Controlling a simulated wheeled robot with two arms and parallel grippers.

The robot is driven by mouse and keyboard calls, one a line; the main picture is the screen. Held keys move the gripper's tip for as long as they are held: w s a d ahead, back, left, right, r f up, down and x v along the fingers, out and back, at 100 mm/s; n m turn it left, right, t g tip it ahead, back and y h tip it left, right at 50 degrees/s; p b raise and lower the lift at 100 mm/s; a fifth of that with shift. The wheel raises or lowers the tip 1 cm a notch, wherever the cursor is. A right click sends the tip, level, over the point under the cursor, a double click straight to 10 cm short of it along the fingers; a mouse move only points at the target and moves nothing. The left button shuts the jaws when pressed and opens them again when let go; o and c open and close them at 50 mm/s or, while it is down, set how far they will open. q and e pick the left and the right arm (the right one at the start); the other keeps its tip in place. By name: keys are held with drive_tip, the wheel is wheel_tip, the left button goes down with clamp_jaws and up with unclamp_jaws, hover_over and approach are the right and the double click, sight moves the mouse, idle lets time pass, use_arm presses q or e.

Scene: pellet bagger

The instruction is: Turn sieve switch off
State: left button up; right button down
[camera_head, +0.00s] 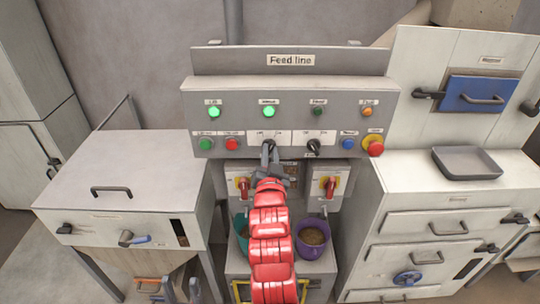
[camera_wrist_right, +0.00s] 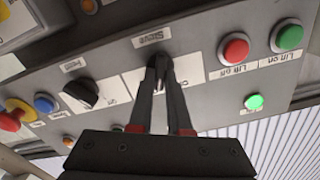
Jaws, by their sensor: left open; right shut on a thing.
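The sieve switch (camera_head: 268,143) is a dark rotary knob on a white plate, at the middle of the grey "Feed line" panel (camera_head: 240,95). In the right wrist view it is mostly covered by my fingers, below the Sieve label (camera_wrist_right: 152,37). My right gripper (camera_head: 269,152) is shut on the knob; its two dark fingers (camera_wrist_right: 160,75) also show close together in the right wrist view. The green sieve lamp (camera_head: 269,111) above the switch is lit. The knob's exact angle is hard to tell. My left gripper is not in view.
Beside the switch are the black feed switch (camera_head: 313,146), red lift-off button (camera_head: 232,143), green lift-on button (camera_head: 205,143), blue button (camera_head: 348,144) and red emergency stop (camera_head: 375,145). Cabinets flank both sides.

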drive_tip(key=n+b, duration=0.1)
drive_tip(key=n, duration=0.4)
drive_tip(key=n+b, duration=0.1)
drive_tip(key=n, duration=0.4)
drive_tip(key=shift+a+f+b, duration=0.15)
drive_tip(key=shift+a+b, duration=0.05)
drive_tip(key=shift+b, duration=0.15)
drive_tip(key=shift+n, duration=0.3)
drive_tip(key=c, duration=0.9)
unclamp_jaws()
drive_tip(key=shift+o, duration=0.2)
